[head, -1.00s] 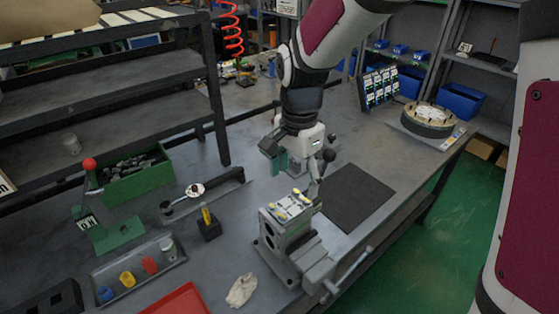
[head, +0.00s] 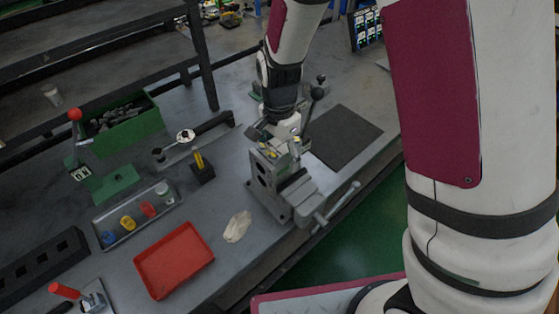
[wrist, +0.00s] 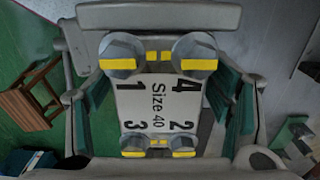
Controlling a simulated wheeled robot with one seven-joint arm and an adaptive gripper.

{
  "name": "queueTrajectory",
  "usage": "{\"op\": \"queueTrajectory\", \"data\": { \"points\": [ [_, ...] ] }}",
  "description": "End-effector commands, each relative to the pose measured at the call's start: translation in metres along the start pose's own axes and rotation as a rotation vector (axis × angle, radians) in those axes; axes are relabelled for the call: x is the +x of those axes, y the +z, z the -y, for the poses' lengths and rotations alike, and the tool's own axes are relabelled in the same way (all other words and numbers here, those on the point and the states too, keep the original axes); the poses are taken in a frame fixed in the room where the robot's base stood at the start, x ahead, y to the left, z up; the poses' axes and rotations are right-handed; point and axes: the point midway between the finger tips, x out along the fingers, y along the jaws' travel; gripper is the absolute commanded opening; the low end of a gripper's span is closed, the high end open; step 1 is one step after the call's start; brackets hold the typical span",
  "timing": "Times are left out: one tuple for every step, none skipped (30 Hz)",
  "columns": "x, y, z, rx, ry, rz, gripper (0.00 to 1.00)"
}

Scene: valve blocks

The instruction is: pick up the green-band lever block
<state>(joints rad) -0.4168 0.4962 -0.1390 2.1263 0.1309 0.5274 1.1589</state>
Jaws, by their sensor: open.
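No block with a clear green band can be made out. In the head view, yellow marks show on the block (head: 294,150) at the vise (head: 285,190), close under my gripper (head: 272,134). In the wrist view my gripper (wrist: 162,100) is open, its teal-padded fingers apart on the left and right of the block. Contact cannot be told. A black-knobbed lever (head: 315,94) rises behind the vise.
A red tray (head: 174,262), a grey tray (head: 112,242) with coloured pieces, a cloth (head: 236,227) and a yellow-handled black block (head: 202,173) lie left of the vise. A green press (head: 108,187) stands farther left. A dark mat (head: 345,140) leaves clear bench on the right.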

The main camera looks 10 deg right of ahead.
Motion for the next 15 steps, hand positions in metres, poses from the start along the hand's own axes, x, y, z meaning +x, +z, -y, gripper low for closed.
{"op": "queueTrajectory", "data": {
  "points": [
    [0.008, 0.001, -0.003, 0.001, 0.005, 0.002, 0.73],
    [0.012, 0.001, -0.003, 0.001, 0.003, 0.001, 0.73],
    [0.017, 0.001, -0.002, 0.001, 0.003, 0.001, 0.73],
    [0.02, 0.001, -0.002, 0.001, 0.003, 0.001, 0.73],
    [0.023, 0.001, -0.002, 0.001, 0.002, 0.001, 0.73],
    [0.026, 0.001, -0.002, 0.001, 0.001, 0.001, 0.73],
    [0.027, 0.001, -0.002, 0.001, 0.001, 0.001, 0.73],
    [0.028, 0.001, -0.001, 0.001, 0.001, 0.001, 0.73],
    [0.029, 0.001, -0.001, 0.001, 0.0, 0.001, 0.73],
    [0.029, 0.001, -0.001, 0.001, 0.0, 0.001, 0.73],
    [0.029, 0.001, -0.001, 0.001, 0.0, 0.001, 0.73],
    [0.029, 0.001, -0.001, 0.0, -0.001, 0.001, 0.73],
    [0.029, 0.001, -0.001, 0.0, -0.001, 0.001, 0.73],
    [0.029, 0.001, -0.001, 0.0, -0.001, 0.001, 0.73],
    [0.029, 0.001, -0.001, 0.0, -0.001, 0.001, 0.69]
  ]
}}
